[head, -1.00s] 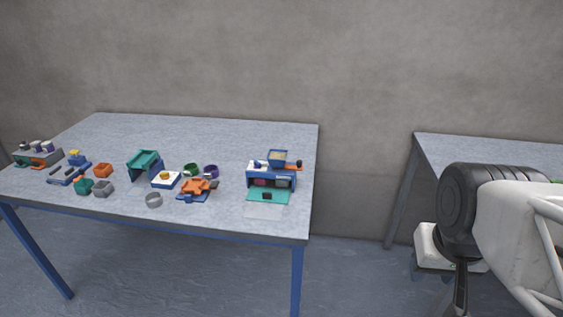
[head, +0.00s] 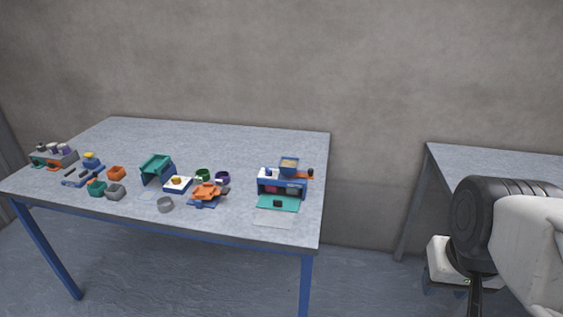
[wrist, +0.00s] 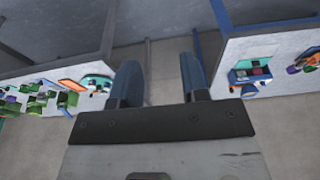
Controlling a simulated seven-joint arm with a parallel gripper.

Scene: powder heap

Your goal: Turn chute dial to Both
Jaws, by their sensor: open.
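A blue machine (head: 264,186) with a hopper (head: 289,166) on top and a teal tray (head: 277,203) in front stands near the table's right end. No dial labels are readable, and I cannot tell which part is the chute dial. My gripper (wrist: 161,80) is open and empty in the wrist view, with only floor between its fingers. It is away from the table and touches none of these things.
The long table (head: 220,142) has a clear back half. A second table (head: 480,164) stands right, across a floor gap. A wall (head: 280,60) is behind.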

